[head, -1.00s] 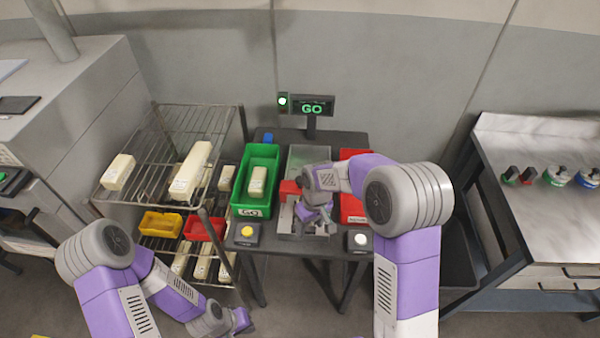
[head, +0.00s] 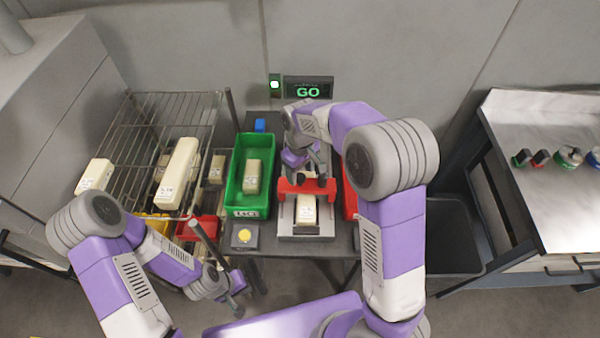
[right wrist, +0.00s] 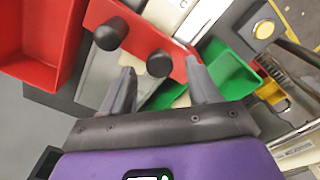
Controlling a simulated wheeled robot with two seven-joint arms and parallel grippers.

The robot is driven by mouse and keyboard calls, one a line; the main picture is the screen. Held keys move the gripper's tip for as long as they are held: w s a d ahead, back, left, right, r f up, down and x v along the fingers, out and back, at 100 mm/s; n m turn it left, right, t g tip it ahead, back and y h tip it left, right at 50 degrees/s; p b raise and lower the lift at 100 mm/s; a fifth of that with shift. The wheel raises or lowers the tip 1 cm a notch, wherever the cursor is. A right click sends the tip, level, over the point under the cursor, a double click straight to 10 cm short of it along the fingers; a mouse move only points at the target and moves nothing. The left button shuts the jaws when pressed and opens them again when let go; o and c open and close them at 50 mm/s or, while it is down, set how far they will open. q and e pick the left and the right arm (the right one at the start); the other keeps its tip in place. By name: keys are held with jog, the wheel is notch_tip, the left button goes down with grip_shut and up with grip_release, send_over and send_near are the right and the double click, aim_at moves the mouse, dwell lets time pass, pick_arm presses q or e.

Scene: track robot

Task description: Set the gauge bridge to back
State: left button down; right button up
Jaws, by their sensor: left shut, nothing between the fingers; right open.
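The red gauge bridge (head: 318,187) spans the grey track (head: 286,222) in the middle of the table. A cream block (head: 306,213) lies on the track at the bridge's front side. In the right wrist view the bridge (right wrist: 135,48) shows two black knobs. My right gripper (head: 304,166) is open at the bridge's rear side, over the track. In its wrist view one knob (right wrist: 160,63) appears between the fingertips (right wrist: 161,70); I cannot tell whether they touch it. My left gripper (head: 238,298) is shut and empty, low in front of the table's left side.
A green bin (head: 236,188) with a cream block stands left of the track; a red bin (head: 349,202) is on the right, mostly behind my right arm. A yellow button (head: 245,236) is at the front. A lit GO display (head: 308,89) stands behind. A wire rack (head: 135,125) is left.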

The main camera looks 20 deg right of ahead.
notch_tip(320, 180, down, 2)
jog(key=shift+c, duration=0.4)
jog(key=shift+w, duration=0.1)
grip_shut()
